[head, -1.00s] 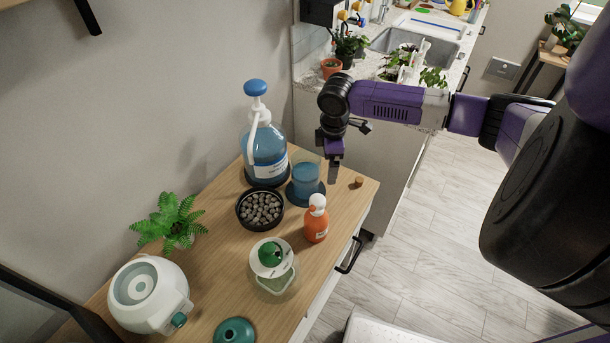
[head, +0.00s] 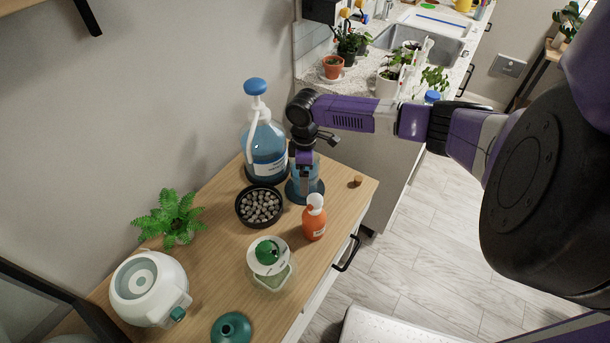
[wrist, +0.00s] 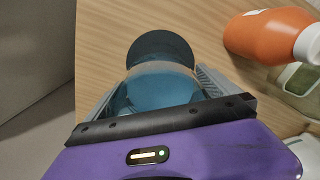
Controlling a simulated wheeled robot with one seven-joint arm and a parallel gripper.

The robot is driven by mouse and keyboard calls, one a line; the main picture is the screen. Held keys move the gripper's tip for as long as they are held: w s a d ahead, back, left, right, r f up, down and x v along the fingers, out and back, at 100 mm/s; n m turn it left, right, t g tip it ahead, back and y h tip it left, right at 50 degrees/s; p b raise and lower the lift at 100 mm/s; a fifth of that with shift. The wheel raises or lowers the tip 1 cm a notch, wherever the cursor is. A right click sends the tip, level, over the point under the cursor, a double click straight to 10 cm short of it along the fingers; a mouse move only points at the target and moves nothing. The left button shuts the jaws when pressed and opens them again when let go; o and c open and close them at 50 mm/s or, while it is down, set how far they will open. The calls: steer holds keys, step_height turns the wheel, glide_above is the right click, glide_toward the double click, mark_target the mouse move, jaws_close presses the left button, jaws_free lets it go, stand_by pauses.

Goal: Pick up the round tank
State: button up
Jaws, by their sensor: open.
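The round tank (head: 315,172) is a blue, see-through cylinder on a dark blue round base (head: 292,195) near the back of the wooden cabinet top. My gripper (head: 305,184) points down at the tank and hides part of it in the head view. In the wrist view the tank (wrist: 160,88) lies between my two open grey fingers, one on each side. I cannot tell whether either finger touches it. The dark disc (wrist: 160,45) shows just beyond it.
A large blue pump bottle (head: 265,150) stands close behind-left. A black bowl of pebbles (head: 260,207) is left, an orange bottle (head: 314,220) in front, and a cork (head: 357,181) right.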

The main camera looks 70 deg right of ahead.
steer(key=shift+f, duration=0.4)
steer(key=shift+c, duration=0.2)
steer(key=c, duration=2)
steer(key=shift+r, duration=0.1)
steer(key=shift+r, duration=0.1)
